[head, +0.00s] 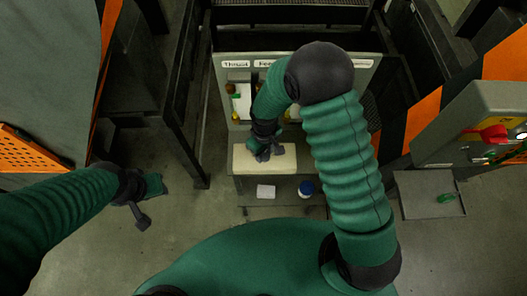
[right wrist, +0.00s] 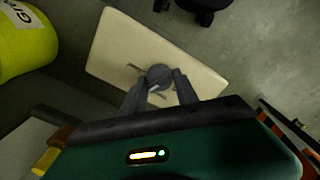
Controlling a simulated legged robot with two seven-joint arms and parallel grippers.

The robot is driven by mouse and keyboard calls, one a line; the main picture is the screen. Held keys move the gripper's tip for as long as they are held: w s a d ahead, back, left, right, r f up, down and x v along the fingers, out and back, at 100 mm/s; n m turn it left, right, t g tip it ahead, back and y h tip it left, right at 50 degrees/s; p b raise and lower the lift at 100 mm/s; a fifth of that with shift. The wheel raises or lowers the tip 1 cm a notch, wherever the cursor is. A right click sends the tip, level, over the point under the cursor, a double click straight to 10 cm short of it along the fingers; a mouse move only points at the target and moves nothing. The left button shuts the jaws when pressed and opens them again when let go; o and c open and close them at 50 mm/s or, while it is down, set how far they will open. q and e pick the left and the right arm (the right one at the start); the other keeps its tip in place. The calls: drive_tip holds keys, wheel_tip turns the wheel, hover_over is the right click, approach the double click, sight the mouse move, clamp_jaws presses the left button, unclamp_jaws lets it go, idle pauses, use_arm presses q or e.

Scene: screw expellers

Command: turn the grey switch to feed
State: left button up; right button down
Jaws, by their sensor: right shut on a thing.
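The grey switch (right wrist: 160,76) shows in the right wrist view as a round knob on a cream plate (right wrist: 112,48). My right gripper (right wrist: 160,88) has its two grey fingers around the knob and is shut on it. In the head view my right gripper (head: 265,154) is down at the cream plate (head: 243,161), and its hand hides the knob there. Which way the switch points I cannot tell. My left gripper (head: 141,208) hangs above the floor at the left, away from the plate; whether its fingers are open or shut is unclear.
Behind the plate stands a grey panel with labels (head: 236,64) and small bottles. A white square item (head: 266,191) and a blue-topped jar (head: 306,188) are below. A cabinet with a red switch (head: 493,135) and a tray (head: 417,205) are at right. A yellow container (right wrist: 25,45) is close by.

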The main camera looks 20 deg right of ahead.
sight(265, 153)
idle(0.5)
drive_tip(key=c, duration=0.9)
unclamp_jaws()
drive_tip(key=shift+d, duration=0.1)
drive_tip(key=shift+c, duration=0.2)
drive_tip(key=shift+r, duration=0.35)
wheel_tip(265, 153, up, 16)
drive_tip(key=b, duration=0.2)
drive_tip(key=shift+b, duration=0.4)
